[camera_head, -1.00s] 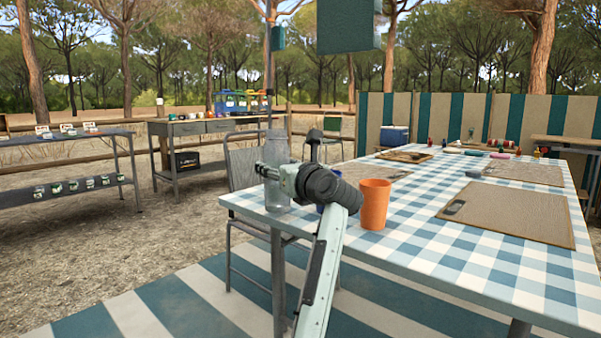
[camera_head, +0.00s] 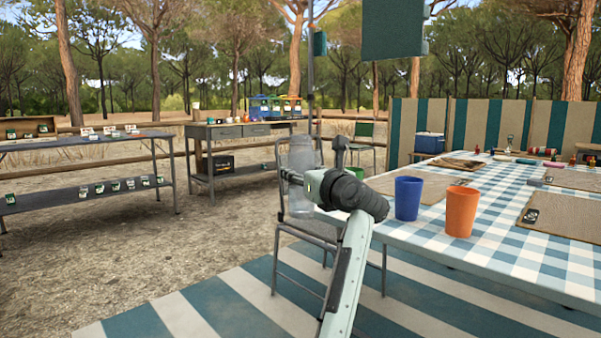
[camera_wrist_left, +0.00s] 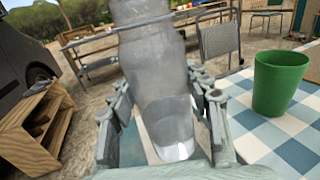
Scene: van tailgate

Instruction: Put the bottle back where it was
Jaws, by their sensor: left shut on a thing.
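A clear grey bottle (camera_head: 301,170) stands upright in my left gripper (camera_head: 303,180), left of the table's near-left corner in the head view. In the left wrist view the bottle (camera_wrist_left: 155,70) fills the middle, and the left gripper (camera_wrist_left: 162,115) has a finger on each side of it. The gripper is shut on the bottle. Part of the bottle is hidden behind the gripper in the head view. My right gripper is not in view.
The checked table (camera_head: 420,236) bears a blue cup (camera_head: 408,198), an orange cup (camera_head: 461,211) and mats. A green cup (camera_wrist_left: 278,82) shows in the wrist view. A chair (camera_head: 300,245) stands behind the gripper. Side tables (camera_head: 240,131) stand further back. Open ground lies left.

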